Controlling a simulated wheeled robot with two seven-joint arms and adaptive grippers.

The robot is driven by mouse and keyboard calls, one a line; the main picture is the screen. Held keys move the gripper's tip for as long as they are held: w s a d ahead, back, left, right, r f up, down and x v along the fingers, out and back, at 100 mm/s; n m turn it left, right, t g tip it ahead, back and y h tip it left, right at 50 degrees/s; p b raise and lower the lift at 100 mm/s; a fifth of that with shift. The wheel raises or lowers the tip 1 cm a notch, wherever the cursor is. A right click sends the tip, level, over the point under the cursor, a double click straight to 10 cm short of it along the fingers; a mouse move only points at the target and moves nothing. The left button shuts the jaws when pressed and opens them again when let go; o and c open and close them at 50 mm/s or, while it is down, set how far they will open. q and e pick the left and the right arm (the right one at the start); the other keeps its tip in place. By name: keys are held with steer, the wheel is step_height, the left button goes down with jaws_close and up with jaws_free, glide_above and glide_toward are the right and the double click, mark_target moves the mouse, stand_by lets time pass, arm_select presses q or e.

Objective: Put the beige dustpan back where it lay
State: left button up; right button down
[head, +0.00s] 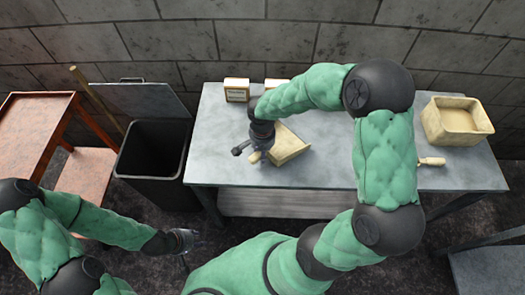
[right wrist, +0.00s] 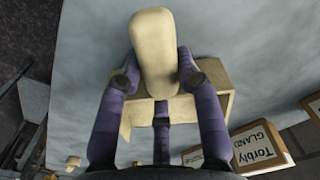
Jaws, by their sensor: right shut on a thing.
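The beige dustpan (head: 289,147) is over the left half of the grey table, its handle pointing toward the front left. My right gripper (head: 260,146) is shut on its handle. In the right wrist view the handle (right wrist: 154,50) stands between the purple fingers, with the dustpan's body (right wrist: 222,97) behind them. I cannot tell whether the dustpan touches the table. My left gripper (head: 190,241) is empty in front of the table, below the black bin, with its fingers apart.
The grey table (head: 335,150) has a beige tub (head: 457,120) at its right and a small handled tool (head: 431,161) near it. Labelled boxes (head: 237,90) stand at the back, also seen in the wrist view (right wrist: 262,147). A black bin (head: 150,165) and a reddish cart (head: 35,130) stand left.

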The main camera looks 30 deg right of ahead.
steer(key=shift+f+b, duration=0.35)
steer(key=shift+b, duration=0.05)
stand_by(0.7)
steer(key=c, duration=0.8)
jaws_free()
steer(key=shift+r, duration=0.15)
steer(key=shift+r+p, duration=1.1)
steer(key=shift+r, duration=0.35)
steer(key=shift+f, duration=0.1)
step_height(320, 180, up, 12)
steer(key=shift+a+r, duration=0.1)
steer(key=shift+a, duration=0.05)
